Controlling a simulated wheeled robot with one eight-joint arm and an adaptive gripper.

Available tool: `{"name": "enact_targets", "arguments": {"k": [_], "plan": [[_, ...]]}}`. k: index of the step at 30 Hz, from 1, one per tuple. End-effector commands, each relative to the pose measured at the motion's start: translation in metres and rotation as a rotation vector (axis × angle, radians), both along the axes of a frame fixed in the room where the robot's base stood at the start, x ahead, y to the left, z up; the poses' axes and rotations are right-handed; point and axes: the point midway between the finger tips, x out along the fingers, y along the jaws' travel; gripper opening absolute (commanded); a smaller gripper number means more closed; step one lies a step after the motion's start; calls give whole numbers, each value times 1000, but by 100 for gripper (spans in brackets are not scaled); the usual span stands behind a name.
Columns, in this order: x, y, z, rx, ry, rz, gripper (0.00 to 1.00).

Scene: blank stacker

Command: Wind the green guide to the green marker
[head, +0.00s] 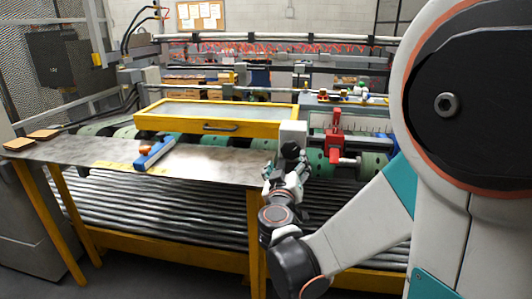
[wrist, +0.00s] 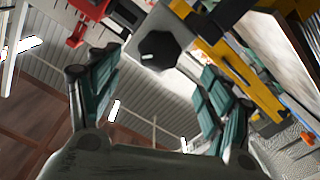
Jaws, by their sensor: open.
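My gripper (head: 287,165) is raised in front of a light grey box (head: 293,133) at the right end of the yellow-framed cover. In the wrist view my gripper (wrist: 155,90) is open and empty, its teal-padded fingers wide apart. A black knob (wrist: 159,51) with a white pointer line, on the box's face, lies ahead between the fingers, apart from them. A red guide (head: 335,135) stands just right of the box and shows at the wrist view's top left (wrist: 88,18). I cannot clearly make out the green guide or green marker; my arm hides part of the right side.
A metal table (head: 215,158) on yellow legs bears a blue bar (head: 156,153) at the left. A yellow-framed cover (head: 148,122) lies behind it. Dark rollers (head: 170,208) run below. Green wheels (head: 316,161) sit beneath the red guide. A pale panel (head: 370,119) stands behind the guide.

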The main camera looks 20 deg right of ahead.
Motion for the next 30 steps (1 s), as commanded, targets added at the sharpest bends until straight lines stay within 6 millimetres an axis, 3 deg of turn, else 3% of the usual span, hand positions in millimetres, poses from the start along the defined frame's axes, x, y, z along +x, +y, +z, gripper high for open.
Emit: {"name": "enact_targets", "arguments": {"k": [12,18,27,30], "plan": [[60,-42,-1,0,0,-1,73],[72,-49,0,1,1,0,73],[73,-50,0,1,1,0,73],[73,-50,0,1,1,0,50]]}}
